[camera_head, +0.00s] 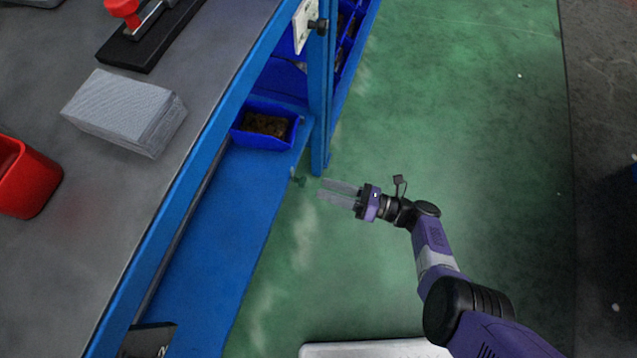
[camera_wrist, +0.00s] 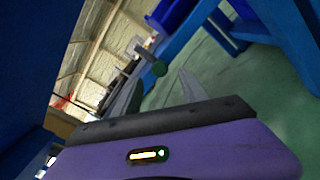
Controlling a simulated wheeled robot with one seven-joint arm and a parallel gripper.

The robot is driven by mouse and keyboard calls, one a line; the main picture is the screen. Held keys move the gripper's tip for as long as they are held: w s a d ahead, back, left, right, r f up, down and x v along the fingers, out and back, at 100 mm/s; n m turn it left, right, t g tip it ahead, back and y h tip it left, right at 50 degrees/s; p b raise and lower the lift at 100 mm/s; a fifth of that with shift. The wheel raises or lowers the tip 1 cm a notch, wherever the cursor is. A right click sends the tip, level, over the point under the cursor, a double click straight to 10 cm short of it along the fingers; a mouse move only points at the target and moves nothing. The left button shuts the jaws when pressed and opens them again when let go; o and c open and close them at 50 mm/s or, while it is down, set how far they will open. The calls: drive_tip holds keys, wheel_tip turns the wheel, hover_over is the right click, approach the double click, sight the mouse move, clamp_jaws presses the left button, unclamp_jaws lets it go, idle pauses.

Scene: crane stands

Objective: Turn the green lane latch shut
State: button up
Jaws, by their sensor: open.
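The green lane latch (camera_head: 299,180) is a small dark green piece at the right edge of the blue bench's lower shelf, low beside the blue post. I cannot tell the latch's turn angle. My gripper (camera_head: 320,188) is open and empty, its two grey fingers pointing left at the latch. The fingertips are close to it; whether they touch it I cannot tell.
The blue post (camera_head: 318,110) stands just above and left of the fingers. A blue bin (camera_head: 264,127) of brown parts sits on the blue shelf (camera_head: 205,225). A grey stack (camera_head: 125,110) and a red bin (camera_head: 24,178) are on the bench top. Green floor (camera_head: 460,110) to the right is clear.

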sight(305, 183)
drive_tip(key=shift+d, duration=0.2)
wheel_tip(305, 183, down, 5)
drive_tip(key=s+n+b, duration=0.1)
drive_tip(key=s+b, duration=0.1)
drive_tip(key=b, duration=0.3)
drive_tip(key=shift+w+a+r+n+b, duration=0.65)
drive_tip(key=shift+w+a+r+b, duration=0.15)
drive_tip(key=shift+a, duration=0.45)
drive_tip(key=shift+w+a+r+n+b, duration=0.7)
drive_tip(key=shift+a+r+b, duration=0.15)
drive_tip(key=shift+a, duration=0.45)
drive_tip(key=shift+w+a+r+n+b, duration=0.65)
drive_tip(key=shift+w+a+r+b, duration=0.15)
drive_tip(key=shift+a, duration=0.45)
